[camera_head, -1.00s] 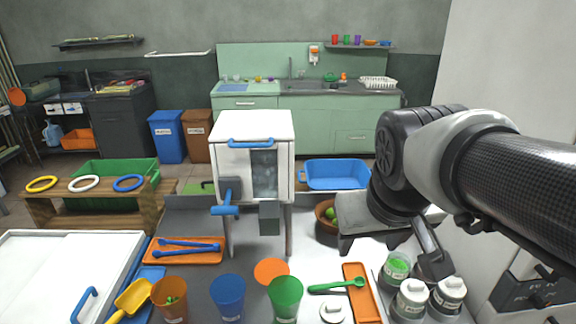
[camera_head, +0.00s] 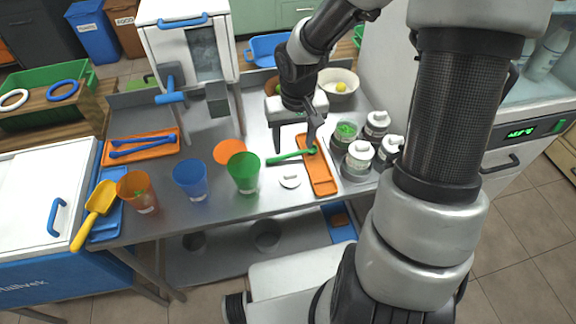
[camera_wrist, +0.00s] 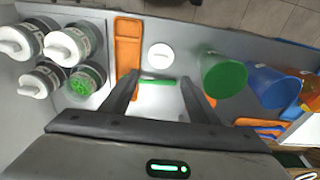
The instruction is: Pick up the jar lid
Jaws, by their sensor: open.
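The jar lid (camera_head: 289,181) is a small white disc with a knob, lying flat on the metal table in front of the green spoon. In the wrist view the lid (camera_wrist: 161,56) is whole and unobstructed, beyond my fingertips. My gripper (camera_head: 295,140) is open and empty, pointing down above the table behind the lid. In the wrist view my gripper (camera_wrist: 161,82) has its two fingers spread, with the green spoon (camera_wrist: 158,82) showing between them. An open jar with green contents (camera_head: 345,131) stands to the right among several white-lidded jars.
An orange tray (camera_head: 322,177) lies right of the lid, with the spoon's head over it. A green cup (camera_head: 244,172) stands close left of the lid, then a blue cup (camera_head: 190,180) and an orange cup (camera_head: 137,190). The white press (camera_head: 190,45) stands behind.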

